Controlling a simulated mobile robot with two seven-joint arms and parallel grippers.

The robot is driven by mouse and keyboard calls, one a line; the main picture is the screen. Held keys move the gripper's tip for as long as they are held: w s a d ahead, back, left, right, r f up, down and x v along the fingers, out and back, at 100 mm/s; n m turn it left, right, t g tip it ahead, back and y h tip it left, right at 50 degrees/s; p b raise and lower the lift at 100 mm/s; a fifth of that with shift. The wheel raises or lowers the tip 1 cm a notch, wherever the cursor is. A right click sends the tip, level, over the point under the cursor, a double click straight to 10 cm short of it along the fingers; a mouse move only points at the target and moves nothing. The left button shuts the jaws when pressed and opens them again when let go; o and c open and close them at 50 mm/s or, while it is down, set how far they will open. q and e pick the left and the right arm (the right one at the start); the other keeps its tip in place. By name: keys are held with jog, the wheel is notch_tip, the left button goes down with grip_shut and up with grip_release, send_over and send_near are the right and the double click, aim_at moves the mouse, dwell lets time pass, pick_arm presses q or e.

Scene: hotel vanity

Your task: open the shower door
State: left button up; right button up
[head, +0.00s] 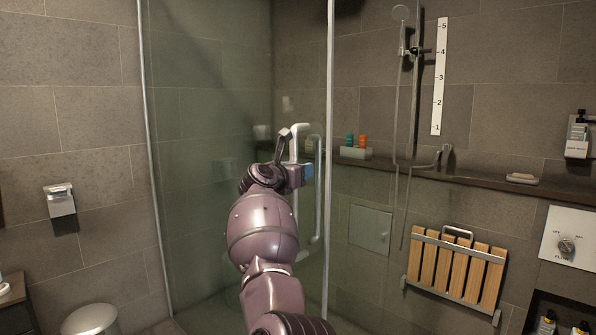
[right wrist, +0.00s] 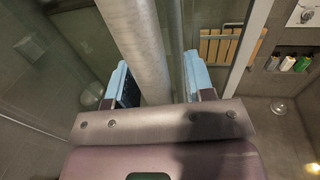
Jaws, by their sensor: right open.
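The glass shower door (head: 205,130) fills the centre-left of the head view, with a metal strip along its right edge. A pale vertical bar handle (head: 295,146) is on the glass near that edge, partly hidden by my right arm. My right gripper (head: 297,170) is at the handle. In the right wrist view, the thick metal handle bar (right wrist: 144,45) passes between the two blue-padded fingers of my right gripper (right wrist: 158,85). The fingers are apart, with a gap visible on the right side of the bar. My left gripper is not in view.
A wooden slatted seat (head: 455,268) is on the wall to the right. A shelf (head: 470,180) with bottles and a soap dish runs along the back wall. A bin (head: 90,320) stands at the lower left. A dispenser (head: 60,203) is on the left wall.

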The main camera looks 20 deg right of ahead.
aim_at(305, 92)
notch_tip(305, 92, up, 20)
jog(key=shift+p, duration=0.6)
jog(key=shift+s, duration=0.1)
dwell(0.4)
